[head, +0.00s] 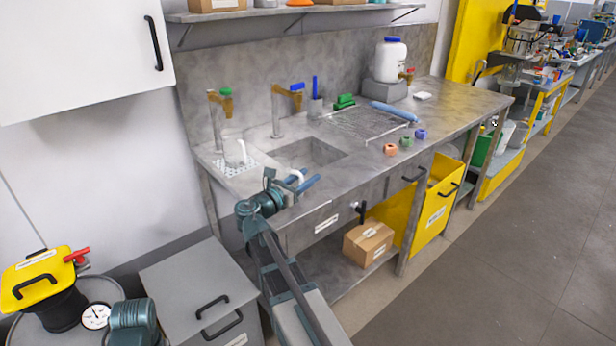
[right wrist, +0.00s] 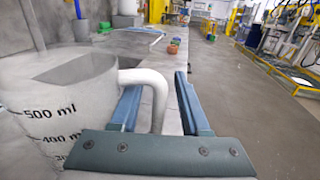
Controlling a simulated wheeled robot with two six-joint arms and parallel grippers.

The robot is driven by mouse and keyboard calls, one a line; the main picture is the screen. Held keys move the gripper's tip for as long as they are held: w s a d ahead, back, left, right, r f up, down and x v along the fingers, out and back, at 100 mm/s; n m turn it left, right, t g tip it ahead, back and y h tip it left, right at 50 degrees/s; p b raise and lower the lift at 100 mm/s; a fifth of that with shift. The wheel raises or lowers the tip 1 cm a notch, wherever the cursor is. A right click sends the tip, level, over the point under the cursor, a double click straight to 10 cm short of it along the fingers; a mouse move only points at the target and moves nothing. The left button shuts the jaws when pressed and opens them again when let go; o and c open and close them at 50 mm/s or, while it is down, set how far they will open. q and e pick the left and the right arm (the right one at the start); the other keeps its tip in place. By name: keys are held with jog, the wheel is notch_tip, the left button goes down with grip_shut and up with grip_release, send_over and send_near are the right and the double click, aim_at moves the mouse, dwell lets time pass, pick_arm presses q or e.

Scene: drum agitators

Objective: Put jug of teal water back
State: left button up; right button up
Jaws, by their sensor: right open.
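A clear jug (right wrist: 55,115) with millilitre marks fills the left of the right wrist view; I see no teal colour in it. Its white handle (right wrist: 155,85) lies between the fingers of my right gripper (right wrist: 160,105), which is open around it. In the head view my right gripper (head: 305,181) is at the front edge of the counter by the sink, with the white handle (head: 297,174) at its fingers; the clear body barely shows there. Another clear vessel with a white handle (head: 242,151) stands on a white perforated mat (head: 226,169) at the counter's left end. My left gripper is not in view.
The sink (head: 308,153) lies behind my right gripper, with two taps (head: 276,110) at the back. A wire rack (head: 362,124), a blue roll (head: 393,111) and small coloured blocks (head: 390,149) are to the right. A yellow-lidded vessel (head: 40,272) is at lower left.

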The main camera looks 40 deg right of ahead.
jog(key=v, duration=1.1)
jog(key=shift+a, duration=0.1)
jog(key=shift+s+a+f+m+p, duration=0.1)
jog(key=shift+s+a+m+p, duration=0.1)
jog(key=shift+m+p, duration=0.1)
jog(key=s+a+f+m+g+y+p, duration=0.1)
jog(key=s+a+f+m+y+p, duration=0.2)
jog(key=a, duration=0.6)
jog(key=s+a+f+m+g+y+p, duration=0.2)
jog(key=s+a+f+m+y+p, duration=0.2)
jog(key=s+a+m+y, duration=0.3)
jog(key=s+a+f+m+g+y+p, duration=0.2)
jog(key=s+a+m+y, duration=0.4)
jog(key=a, duration=0.7)
jog(key=shift+a+f+m+p, duration=0.25)
jog(key=shift+f+m+p, duration=0.15)
jog(key=shift+f+p, duration=0.35)
jog(key=shift+s, duration=0.15)
